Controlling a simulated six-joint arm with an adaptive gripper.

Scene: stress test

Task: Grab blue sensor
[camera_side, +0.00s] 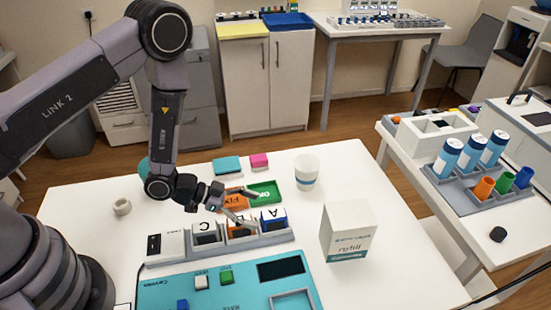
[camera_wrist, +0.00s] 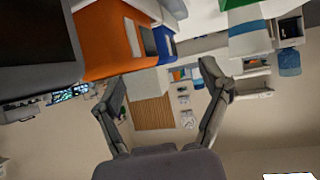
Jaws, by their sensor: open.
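A blue block with a white face lettered A (camera_side: 272,220) stands at the right end of a grey rack (camera_side: 275,239) on the white table. It seems to be the blue sensor. In the wrist view a blue piece (camera_wrist: 165,43) shows beyond a large orange block (camera_wrist: 103,40). My gripper (camera_side: 238,204) is low over the rack, close to the orange block (camera_side: 240,232) and left of the blue one. In the wrist view its fingers (camera_wrist: 162,78) are spread with nothing between them. The fingers partly cover the blocks in the side view.
Orange (camera_side: 233,200) and green (camera_side: 265,192) trays lie behind. A white cup (camera_side: 307,172) and a refill box (camera_side: 348,232) stand to the right. A teal panel (camera_side: 235,295) lies in front.

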